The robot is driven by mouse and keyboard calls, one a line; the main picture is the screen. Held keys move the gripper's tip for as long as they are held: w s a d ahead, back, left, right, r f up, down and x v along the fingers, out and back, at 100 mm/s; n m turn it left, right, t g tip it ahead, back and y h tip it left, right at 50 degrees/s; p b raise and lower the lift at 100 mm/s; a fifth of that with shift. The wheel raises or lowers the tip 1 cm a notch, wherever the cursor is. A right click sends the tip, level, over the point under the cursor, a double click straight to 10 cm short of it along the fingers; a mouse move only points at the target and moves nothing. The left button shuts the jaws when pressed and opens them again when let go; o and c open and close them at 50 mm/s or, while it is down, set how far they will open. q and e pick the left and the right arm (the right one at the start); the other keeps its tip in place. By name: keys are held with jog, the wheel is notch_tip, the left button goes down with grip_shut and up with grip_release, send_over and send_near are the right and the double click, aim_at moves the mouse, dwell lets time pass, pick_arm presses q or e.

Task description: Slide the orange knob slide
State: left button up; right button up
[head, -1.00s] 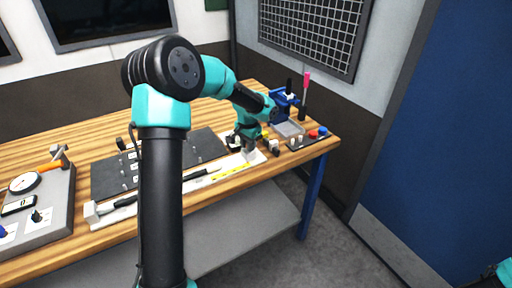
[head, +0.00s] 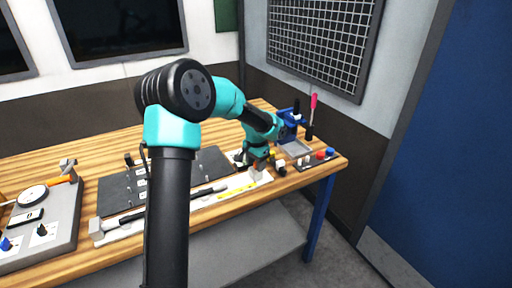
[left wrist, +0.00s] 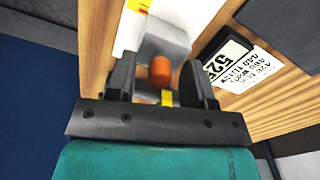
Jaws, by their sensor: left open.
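The orange knob (left wrist: 160,71) shows in the left wrist view, in front of a pale grey block (left wrist: 162,40). My left gripper (left wrist: 158,82) is open, with one dark finger on each side of the knob. A gap shows on the right side; contact on the left I cannot tell. In the head view my left gripper (head: 256,170) is low over the right end of a white strip with yellow markings (head: 236,190). The knob is too small or hidden there. My right gripper is not in view.
A display with a label (left wrist: 228,58) lies to the right of the gripper. In the head view, a blue vise (head: 291,117), a grey tray (head: 295,149) and red and blue knobs (head: 324,154) stand to the right. A dark plate (head: 115,198) and a gauge panel (head: 50,230) lie left.

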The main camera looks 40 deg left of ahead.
pick_arm(q)
notch_tip(320, 180, up, 17)
dwell(0.5)
dwell(0.4)
